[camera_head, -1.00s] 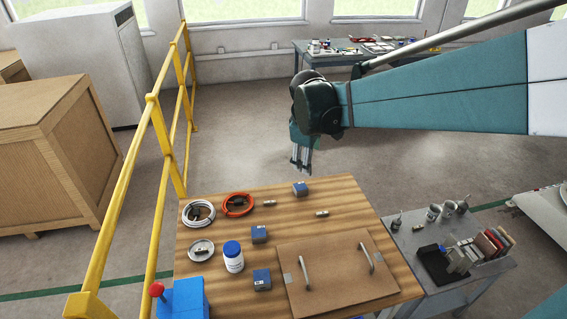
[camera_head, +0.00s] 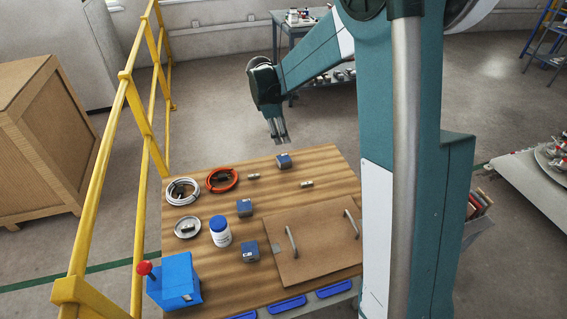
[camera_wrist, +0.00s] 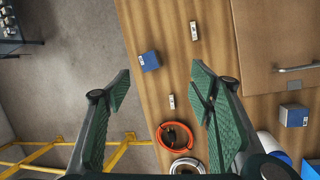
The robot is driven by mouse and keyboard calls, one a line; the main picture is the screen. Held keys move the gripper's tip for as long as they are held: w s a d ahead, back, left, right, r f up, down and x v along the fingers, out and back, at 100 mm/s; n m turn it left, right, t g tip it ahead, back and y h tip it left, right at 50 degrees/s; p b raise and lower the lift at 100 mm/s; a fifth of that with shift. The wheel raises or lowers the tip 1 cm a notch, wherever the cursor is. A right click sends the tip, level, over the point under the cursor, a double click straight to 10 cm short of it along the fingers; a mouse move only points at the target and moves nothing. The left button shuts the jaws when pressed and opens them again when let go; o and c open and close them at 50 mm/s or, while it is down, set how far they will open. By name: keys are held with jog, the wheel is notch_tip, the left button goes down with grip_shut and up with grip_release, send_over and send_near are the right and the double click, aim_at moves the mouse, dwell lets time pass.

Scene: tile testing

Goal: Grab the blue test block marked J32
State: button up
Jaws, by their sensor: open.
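Three blue blocks with pale labels stand on the wooden table (camera_head: 180,250): a far block (camera_head: 284,160), a middle block (camera_head: 244,207) and a near block (camera_head: 250,251). The label markings are too small to read, so I cannot tell which is J32. My gripper (camera_head: 278,138) is open and empty, above the table's far edge, close over the far block in the picture. In the wrist view the far block (camera_wrist: 150,61) shows between and beyond the spread fingers (camera_wrist: 163,88), nearer the left one. The near block (camera_wrist: 294,116) shows at the right; the right finger may hide the middle block.
A brown board (camera_head: 310,245) with two handles lies at the right of the table. Orange cable (camera_head: 222,180), white cable (camera_head: 183,191), a blue-capped bottle (camera_head: 221,233) and a blue red-button box (camera_head: 175,282) stand left. A yellow railing (camera_head: 125,150) runs along the left.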

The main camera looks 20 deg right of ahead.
jog(key=w+f+n, duration=0.3)
jog(key=w+f, duration=0.3)
jog(key=f, duration=0.4)
jog(key=n+g+h, duration=0.1)
jog(key=n+g, duration=0.1)
send_over(283, 158)
jog(key=a, duration=0.3)
jog(key=f, duration=0.4)
jog(key=f+b, duration=0.1)
jog(key=f, duration=0.4)
jog(key=shift+s+d+f, duration=0.15)
jog(key=shift+d, duration=0.05)
jog(key=shift+x, duration=1.25)
jog(key=shift+b+x, duration=0.7)
jog(key=shift+x, duration=1.9)
